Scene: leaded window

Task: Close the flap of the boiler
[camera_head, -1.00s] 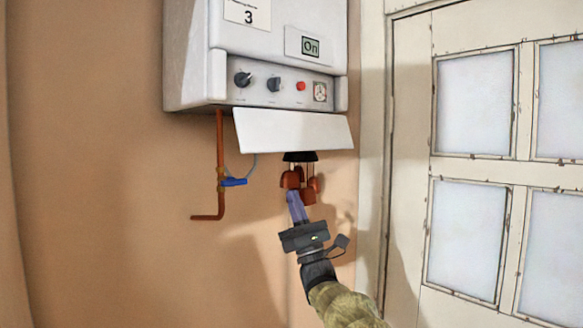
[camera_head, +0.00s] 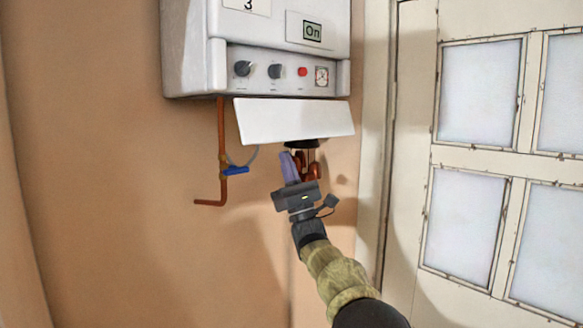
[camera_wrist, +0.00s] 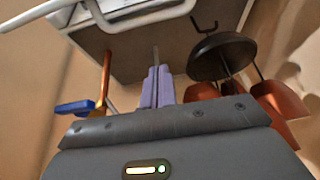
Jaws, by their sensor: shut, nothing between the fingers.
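The white boiler (camera_head: 270,30) hangs on the wall. Its flap (camera_head: 292,119) is open, hanging down below the control panel (camera_head: 285,71), so the knobs, red button and gauge show. My gripper (camera_head: 288,157) is shut and empty, pointing up just below the flap's lower edge. I cannot tell whether its tips touch the flap. In the wrist view my purple fingers (camera_wrist: 157,75) are together in front of the boiler's underside (camera_wrist: 140,50), with a light rod-like edge rising behind their tips.
A copper pipe (camera_head: 222,165) with a blue valve handle (camera_head: 235,170) comes down left of the flap. A black disc (camera_wrist: 221,56) and copper-coloured pieces (camera_wrist: 276,97) are close to the right of my fingers. A paned white door (camera_head: 480,160) stands to the right.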

